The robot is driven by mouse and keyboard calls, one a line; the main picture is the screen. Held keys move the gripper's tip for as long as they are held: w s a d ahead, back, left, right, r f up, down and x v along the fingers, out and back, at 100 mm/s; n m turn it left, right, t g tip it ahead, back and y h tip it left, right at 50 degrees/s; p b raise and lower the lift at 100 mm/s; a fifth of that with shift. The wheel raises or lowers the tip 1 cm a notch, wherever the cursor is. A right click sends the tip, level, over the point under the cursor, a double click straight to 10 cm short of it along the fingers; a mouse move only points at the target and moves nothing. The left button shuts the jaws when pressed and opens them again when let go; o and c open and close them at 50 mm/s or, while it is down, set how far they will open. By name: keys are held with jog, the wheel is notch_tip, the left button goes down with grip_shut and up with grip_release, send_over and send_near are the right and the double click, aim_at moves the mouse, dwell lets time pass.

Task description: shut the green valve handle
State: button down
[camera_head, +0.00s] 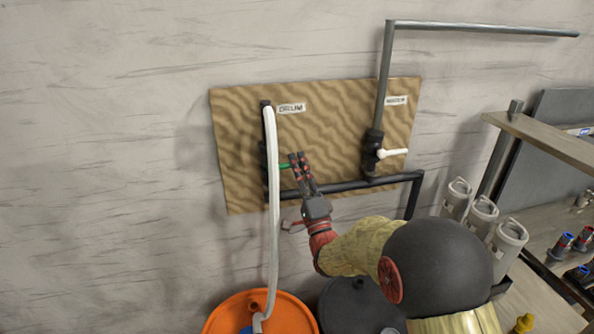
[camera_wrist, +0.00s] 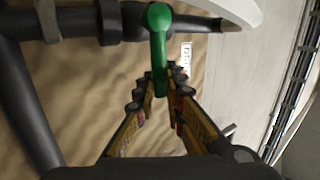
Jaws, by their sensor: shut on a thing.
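The green valve handle (camera_head: 285,166) is on the dark left pipe under the DRUM label, on the tan wall board. In the head view it points right, level, away from its vertical pipe. In the wrist view the green handle (camera_wrist: 158,45) runs from its round hub at the top down between my fingers. My gripper (camera_head: 297,157) reaches up to it from the lower right. In the wrist view my gripper (camera_wrist: 161,88) is shut on the handle's end, with a finger on each side. The exact contact is partly hidden by the fingers.
A white-handled valve (camera_head: 392,153) is on the right pipe, under a second label. A white hose (camera_head: 274,200) hangs in front of the left pipe into an orange drum (camera_head: 222,318). A dark pipe (camera_head: 345,186) crosses below. Grey canisters (camera_head: 508,240) and a shelf stand at right.

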jog(key=shift+f+m+h+b, duration=0.3)
jog(key=shift+f+m+h, duration=0.1)
jog(key=shift+m, duration=0.2)
jog(key=c, duration=2)
grip_release()
jog(key=shift+o, duration=0.6)
jog(key=shift+r, duration=0.15)
jog(key=v, duration=1.2)
jog(key=shift+f, duration=0.25)
jog(key=shift+w, duration=0.1)
